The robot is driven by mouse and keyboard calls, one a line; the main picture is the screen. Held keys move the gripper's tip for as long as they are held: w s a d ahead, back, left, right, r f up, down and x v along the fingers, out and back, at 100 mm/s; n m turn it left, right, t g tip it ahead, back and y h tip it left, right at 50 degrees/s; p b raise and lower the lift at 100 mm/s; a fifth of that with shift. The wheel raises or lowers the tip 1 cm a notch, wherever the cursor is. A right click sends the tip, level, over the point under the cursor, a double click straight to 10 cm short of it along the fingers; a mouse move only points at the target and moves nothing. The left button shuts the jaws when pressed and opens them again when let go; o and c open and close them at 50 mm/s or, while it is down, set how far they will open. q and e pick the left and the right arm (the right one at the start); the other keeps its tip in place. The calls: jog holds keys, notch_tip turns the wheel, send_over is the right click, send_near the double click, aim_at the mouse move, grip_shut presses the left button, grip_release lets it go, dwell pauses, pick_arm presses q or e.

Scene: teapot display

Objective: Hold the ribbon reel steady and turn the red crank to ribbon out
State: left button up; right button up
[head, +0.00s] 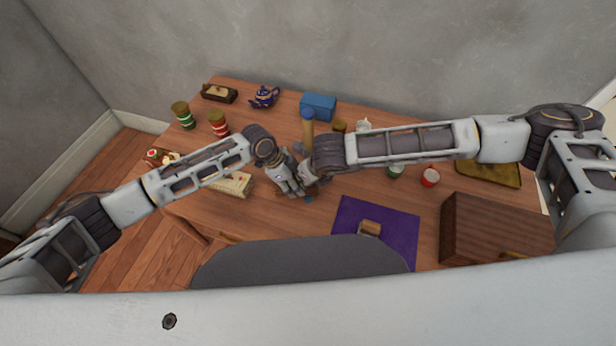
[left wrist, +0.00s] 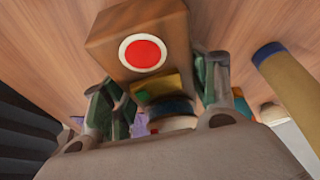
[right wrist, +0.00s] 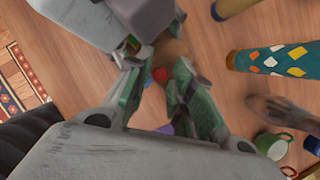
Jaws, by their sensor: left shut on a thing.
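The ribbon reel (left wrist: 120,35) shows in the left wrist view as a wooden block with a red disc in a white ring. My left gripper (head: 290,184) is shut on it, with a finger on each side. In the head view the grippers largely hide the reel. A small red part, likely the crank's knob (right wrist: 160,74), shows in the right wrist view between the fingertips of my right gripper (right wrist: 162,82). Those fingers stand apart. I cannot tell whether they touch the red part. The crank's arm is not clearly visible.
A tall cylinder (head: 308,128) with a blue top stands behind the grippers. A blue box (head: 318,106), a dark blue teapot (head: 264,97) and striped canisters (head: 219,124) stand farther back. A purple mat (head: 350,218) lies at the front, with a wooden cabinet (head: 490,225) to its right.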

jog(key=shift+w+f, duration=0.15)
jog(key=shift+f, duration=0.15)
grip_shut()
